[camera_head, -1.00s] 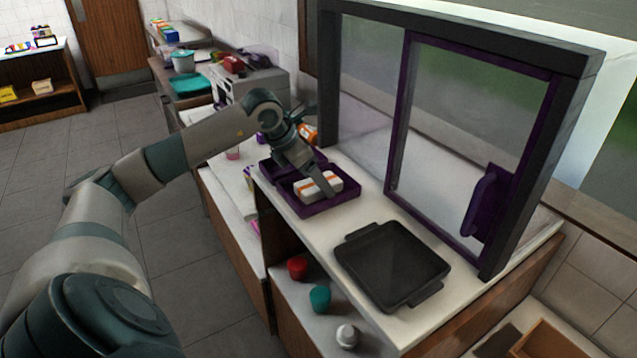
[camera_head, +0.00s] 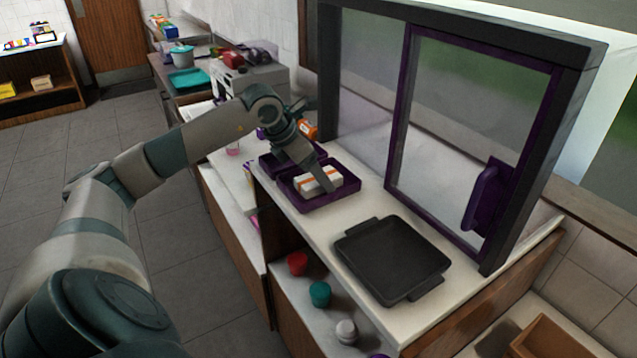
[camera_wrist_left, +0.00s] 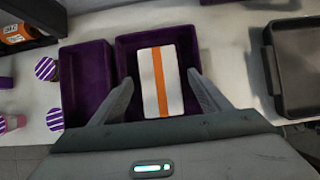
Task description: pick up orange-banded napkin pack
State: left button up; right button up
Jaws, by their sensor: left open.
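The orange-banded napkin pack (camera_head: 320,179) is a white block with an orange stripe, lying in the purple tray (camera_head: 335,202) on the white counter. In the left wrist view the pack (camera_wrist_left: 174,82) lies flat in the tray's compartment. My left gripper (camera_head: 322,182) is over the tray, fingers pointing down at the pack. In the left wrist view its fingers (camera_wrist_left: 161,90) are apart, one on each side of the pack, with a gap on both sides. My right gripper is in neither view.
A second purple compartment (camera_wrist_left: 88,82) sits beside the first. A black tray (camera_head: 392,262) lies nearer on the counter. A purple-framed glass window (camera_head: 470,140) stands along the back edge. Red and teal lidded items (camera_head: 320,293) stand on a lower shelf.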

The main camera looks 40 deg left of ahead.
pick_arm(q)
jog(key=shift+f, duration=0.1)
dwell(0.3)
jog(key=c, duration=1.1)
